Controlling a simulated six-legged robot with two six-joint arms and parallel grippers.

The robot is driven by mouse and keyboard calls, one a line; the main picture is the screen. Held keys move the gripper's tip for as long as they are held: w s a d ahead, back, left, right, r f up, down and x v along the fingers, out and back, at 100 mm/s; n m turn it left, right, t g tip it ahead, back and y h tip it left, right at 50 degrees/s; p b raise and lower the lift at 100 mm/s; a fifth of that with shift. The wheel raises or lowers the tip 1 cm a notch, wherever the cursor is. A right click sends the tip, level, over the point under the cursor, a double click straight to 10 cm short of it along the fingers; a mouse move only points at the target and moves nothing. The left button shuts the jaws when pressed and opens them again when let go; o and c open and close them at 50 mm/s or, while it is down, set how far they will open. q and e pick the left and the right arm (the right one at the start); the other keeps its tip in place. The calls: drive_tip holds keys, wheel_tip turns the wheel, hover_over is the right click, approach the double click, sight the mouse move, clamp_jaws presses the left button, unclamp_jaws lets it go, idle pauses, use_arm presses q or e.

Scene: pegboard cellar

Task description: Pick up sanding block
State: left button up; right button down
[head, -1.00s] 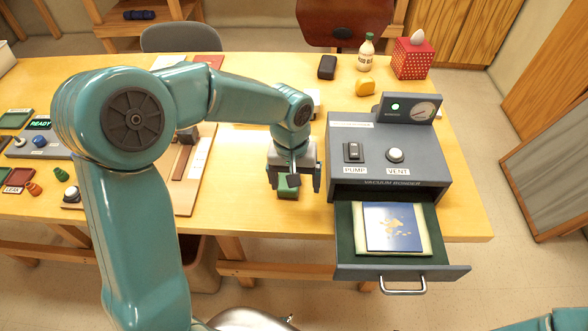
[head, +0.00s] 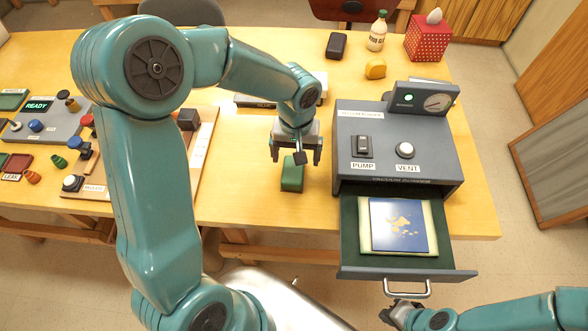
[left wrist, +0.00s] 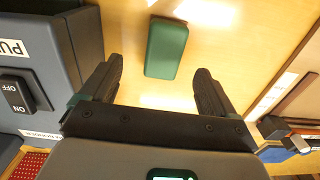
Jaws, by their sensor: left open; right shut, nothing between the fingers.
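The sanding block, a green rectangular block (head: 292,176), lies on the wooden table just left of the grey machine. In the left wrist view the green block (left wrist: 165,48) lies beyond the fingertips, within the gap between them, apart from both fingers. My left gripper (head: 296,156) is open and empty, pointing down beside the block's far end; in the left wrist view its two dark fingers (left wrist: 158,70) stand wide apart. My right gripper (head: 390,314) is shut and empty, low in the head view near the drawer handle (head: 407,290).
The grey machine (head: 395,130), labelled PUMP and VENT, stands right of the left gripper. Its drawer (head: 350,262) is open, holding a blue panel with gold marks (head: 398,224). A grey control panel (head: 50,125) is at left. Table around the block is mostly clear.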

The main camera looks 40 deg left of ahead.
sight(293, 169)
use_arm(q)
wheel_tip(293, 169, down, 3)
drive_tip(key=shift+s+a+r, duration=0.1)
drive_tip(key=shift+s, duration=0.05)
drive_tip(key=f, duration=0.1)
drive_tip(key=f+p, duration=0.1)
drive_tip(key=f, duration=0.3)
drive_tip(key=shift+a+f, duration=0.15)
drive_tip(key=shift+a, duration=0.2)
drive_tip(key=shift+w, duration=0.2)
drive_tip(key=c, duration=1.1)
